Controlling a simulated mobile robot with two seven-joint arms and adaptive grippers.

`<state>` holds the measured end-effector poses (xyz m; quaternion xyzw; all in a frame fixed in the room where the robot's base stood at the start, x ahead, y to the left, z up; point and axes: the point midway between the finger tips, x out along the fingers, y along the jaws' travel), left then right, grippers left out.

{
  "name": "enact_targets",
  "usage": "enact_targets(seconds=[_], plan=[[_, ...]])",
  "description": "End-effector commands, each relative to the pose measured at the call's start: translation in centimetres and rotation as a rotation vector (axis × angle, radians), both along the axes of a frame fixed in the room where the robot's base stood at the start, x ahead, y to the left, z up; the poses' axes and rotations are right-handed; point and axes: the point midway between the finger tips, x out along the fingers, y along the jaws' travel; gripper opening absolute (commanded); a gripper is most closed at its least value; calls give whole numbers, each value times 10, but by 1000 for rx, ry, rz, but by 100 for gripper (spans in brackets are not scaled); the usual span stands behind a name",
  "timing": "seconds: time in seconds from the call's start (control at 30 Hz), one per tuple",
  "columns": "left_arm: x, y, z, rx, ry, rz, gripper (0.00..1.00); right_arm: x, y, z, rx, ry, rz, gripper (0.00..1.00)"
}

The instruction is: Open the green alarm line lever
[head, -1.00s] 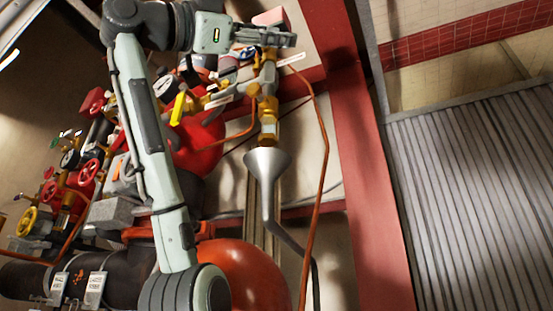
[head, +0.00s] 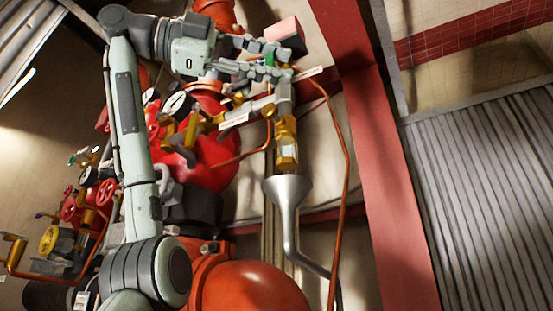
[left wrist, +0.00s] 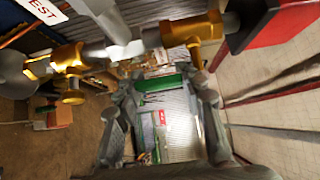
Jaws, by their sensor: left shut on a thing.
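The green lever (head: 270,54) shows as a small green patch between the fingers of my left gripper (head: 277,61), at the top of the brass pipework in the head view. The gripper is shut on it; its fingers hide most of the lever. In the left wrist view a green bar (left wrist: 161,83) lies between the two fingers (left wrist: 163,92). The vertical alarm line pipe with its brass fitting (head: 286,142) runs down below the gripper to a grey funnel (head: 287,193). My right gripper is not in view.
A copper tube (head: 345,165) runs close to the right of the fitting. A pink-red box (head: 287,36) sits just above the fingers. A red steel post (head: 390,190), red valve body (head: 208,160) and gauge (head: 178,104) stand nearby. Brass fittings (left wrist: 195,28) cross the top of the wrist view.

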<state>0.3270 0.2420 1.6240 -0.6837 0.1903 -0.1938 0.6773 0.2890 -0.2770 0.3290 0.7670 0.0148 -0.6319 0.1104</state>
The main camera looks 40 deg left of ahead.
Motion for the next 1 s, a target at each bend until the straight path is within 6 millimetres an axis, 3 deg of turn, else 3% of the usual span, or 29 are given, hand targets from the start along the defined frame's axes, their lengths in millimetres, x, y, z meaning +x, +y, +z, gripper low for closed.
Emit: enact_targets(seconds=[0.53, 0.57, 0.7, 0.73, 1.0], plan=[[0, 0, -1, 29, 6, 0, 9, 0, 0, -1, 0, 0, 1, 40], [0, 0, -1, 29, 6, 0, 40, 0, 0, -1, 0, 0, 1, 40], [0, 1, -1, 27, 6, 0, 58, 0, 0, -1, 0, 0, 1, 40], [0, 1, -1, 27, 6, 0, 61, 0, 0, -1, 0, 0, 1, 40], [0, 1, 0, 26, 5, 0, 61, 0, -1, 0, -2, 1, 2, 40]])
